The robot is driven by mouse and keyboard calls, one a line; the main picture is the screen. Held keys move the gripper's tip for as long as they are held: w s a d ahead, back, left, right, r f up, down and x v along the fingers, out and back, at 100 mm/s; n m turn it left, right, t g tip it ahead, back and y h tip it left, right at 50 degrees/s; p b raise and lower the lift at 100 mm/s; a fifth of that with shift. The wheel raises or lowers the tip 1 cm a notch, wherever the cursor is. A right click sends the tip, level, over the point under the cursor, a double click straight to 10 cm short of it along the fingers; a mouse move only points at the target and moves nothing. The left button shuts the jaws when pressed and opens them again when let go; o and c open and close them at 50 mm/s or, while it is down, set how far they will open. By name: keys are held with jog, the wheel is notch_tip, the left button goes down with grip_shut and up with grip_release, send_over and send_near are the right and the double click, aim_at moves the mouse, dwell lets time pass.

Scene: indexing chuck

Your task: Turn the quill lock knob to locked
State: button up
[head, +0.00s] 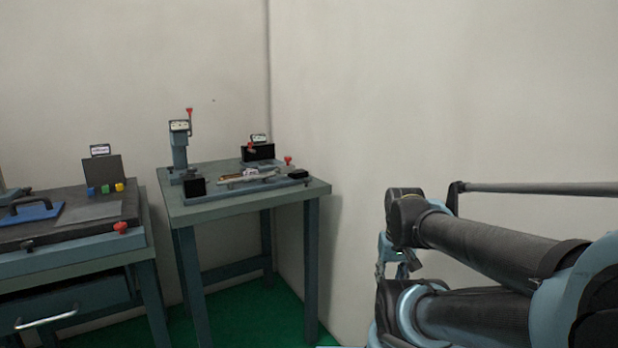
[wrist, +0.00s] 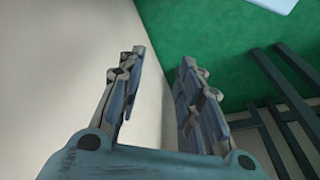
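No quill lock knob can be made out with certainty. Small red knobs show on the bench in the head view: one on top of the grey upright device (head: 180,148), one by the black box (head: 259,153) at the back, and one at the right end of the low fixture (head: 262,182). Their labels are too small to read. My gripper shows in the wrist view (wrist: 158,85), its two fingers apart with nothing between them. It points down past the wall toward the green floor, away from the bench top. In the head view my arm is folded at the right.
The green-grey bench (head: 250,204) stands in the room corner. A second bench at the left carries a dark plate, a blue handled block (head: 32,212), small coloured cubes and a red knob (head: 121,227). Pale walls stand behind and right.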

notch_tip(320, 180, up, 27)
jog(key=n+g+y, duration=0.1)
jog(key=n+y, duration=0.3)
jog(key=n, duration=1.2)
send_over(306, 183)
jog(key=d, duration=0.5)
jog(key=x, duration=1.1)
jog(key=shift+w+a, duration=0.15)
jog(key=shift+a, duration=0.05)
jog(key=shift+y, duration=0.3)
grip_shut()
